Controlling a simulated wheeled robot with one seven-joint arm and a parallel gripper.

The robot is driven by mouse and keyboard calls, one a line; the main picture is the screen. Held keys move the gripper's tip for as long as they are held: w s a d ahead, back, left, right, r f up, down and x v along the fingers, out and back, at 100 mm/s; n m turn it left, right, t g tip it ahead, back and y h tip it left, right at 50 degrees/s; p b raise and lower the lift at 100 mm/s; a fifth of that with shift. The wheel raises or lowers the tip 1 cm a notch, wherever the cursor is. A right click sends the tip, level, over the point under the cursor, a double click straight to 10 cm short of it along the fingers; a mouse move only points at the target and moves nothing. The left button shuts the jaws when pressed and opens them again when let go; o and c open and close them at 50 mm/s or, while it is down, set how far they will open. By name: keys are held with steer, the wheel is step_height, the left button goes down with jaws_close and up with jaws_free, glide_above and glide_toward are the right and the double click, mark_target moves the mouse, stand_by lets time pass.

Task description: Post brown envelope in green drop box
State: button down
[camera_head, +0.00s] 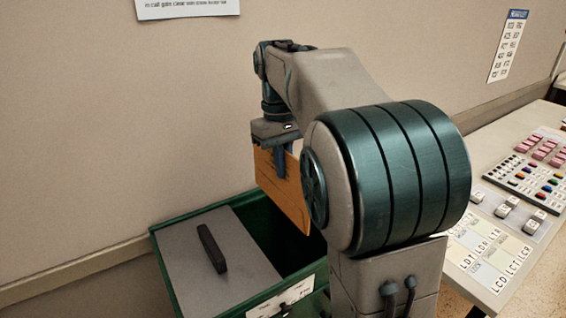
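The brown envelope (272,184) hangs on edge from my gripper (281,165), above the open part of the green drop box. One gripper finger shows against the envelope's near face; the other finger is hidden behind it. The green drop box (172,262) stands below with a grey lid (225,262) over its left part and a dark opening on the right. The envelope's lower edge overlaps the opening in the picture; I cannot tell whether it is inside the rim. My arm hides the envelope's right side.
A black handle (212,248) stands up on the lid. A white label (282,300) is on the box front. The wall (100,120) is close behind. A desk (519,257) with coloured button panels (535,180) stands at the right.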

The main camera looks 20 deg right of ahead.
steer(key=b, duration=0.4)
glide_above(284, 211)
steer(key=w, duration=0.1)
step_height(284, 211, down, 5)
steer(key=shift+w+d+r, duration=0.1)
steer(key=shift+f+b, duration=1.55)
steer(key=shift+f, duration=1.3)
steer(key=c, duration=1.5)
jaws_free()
steer(key=shift+c, duration=0.2)
steer(key=shift+r, duration=0.1)
steer(key=r+p, duration=0.1)
steer(key=r, duration=0.3)
steer(key=w+r, duration=0.1)
steer(key=r, duration=0.4)
steer(key=r+p, duration=0.1)
steer(key=r, duration=0.3)
steer(key=shift+w+a+r+p, duration=0.2)
steer(key=shift+w+r+p, duration=0.1)
steer(key=shift+p, duration=0.05)
